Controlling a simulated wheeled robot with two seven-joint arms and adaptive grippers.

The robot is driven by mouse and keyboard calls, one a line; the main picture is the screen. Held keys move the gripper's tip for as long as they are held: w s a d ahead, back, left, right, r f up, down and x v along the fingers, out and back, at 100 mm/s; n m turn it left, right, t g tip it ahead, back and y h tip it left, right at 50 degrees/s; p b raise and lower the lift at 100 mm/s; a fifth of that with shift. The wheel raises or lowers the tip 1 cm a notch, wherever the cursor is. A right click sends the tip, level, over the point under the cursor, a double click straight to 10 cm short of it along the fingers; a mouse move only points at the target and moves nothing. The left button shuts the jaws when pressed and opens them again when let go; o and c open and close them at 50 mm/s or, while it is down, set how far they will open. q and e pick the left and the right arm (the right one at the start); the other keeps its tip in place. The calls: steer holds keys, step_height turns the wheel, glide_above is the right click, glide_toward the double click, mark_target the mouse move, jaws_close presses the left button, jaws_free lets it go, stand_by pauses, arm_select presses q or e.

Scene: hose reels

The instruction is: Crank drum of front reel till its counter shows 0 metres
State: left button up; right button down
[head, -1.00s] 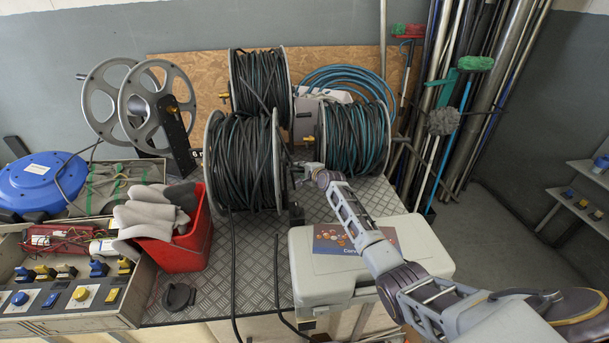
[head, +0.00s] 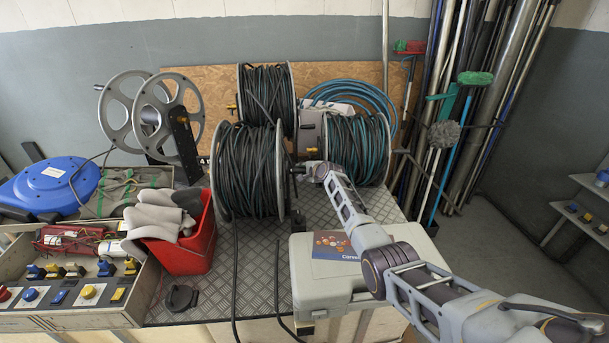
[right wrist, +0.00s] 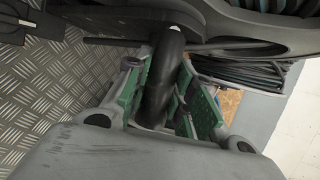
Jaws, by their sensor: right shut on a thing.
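The front reel (head: 246,172) stands on the checker-plate bench top, its drum wound with dark hose between two grey flanges. Two dark hose lengths run down from it over the bench's front edge. My right gripper (head: 303,170) is at the right side of this reel. In the right wrist view the green-padded fingers (right wrist: 168,95) of this gripper are closed around the black crank grip (right wrist: 162,75), beside the dark crank arm (right wrist: 215,25). I cannot make out the counter or its reading. My left gripper is not in view.
Another dark-hose reel (head: 267,92) stands behind, a teal-hose reel (head: 356,148) to the right, and an empty reel (head: 150,115) at the left. A red bin (head: 190,250) with gloves and a grey case (head: 330,285) flank the bench front. Poles lean at the right.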

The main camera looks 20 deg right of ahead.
steer(key=shift+w+d+r, duration=0.1)
steer(key=shift+w+r, duration=0.15)
steer(key=shift+r, duration=0.2)
steer(key=shift+w+d+r, duration=0.1)
steer(key=shift+w+r, duration=0.1)
steer(key=shift+r, duration=0.2)
steer(key=shift+w+d+r+b, duration=0.3)
steer(key=shift+w+r+b, duration=0.25)
steer(key=shift+w, duration=0.3)
steer(key=shift+w+d+r+b, duration=0.25)
steer(key=shift+w+r+b, duration=0.25)
steer(key=shift+w, duration=0.35)
steer(key=c, duration=1.2)
jaws_free()
steer(key=shift+f, duration=0.1)
steer(key=shift+s, duration=0.35)
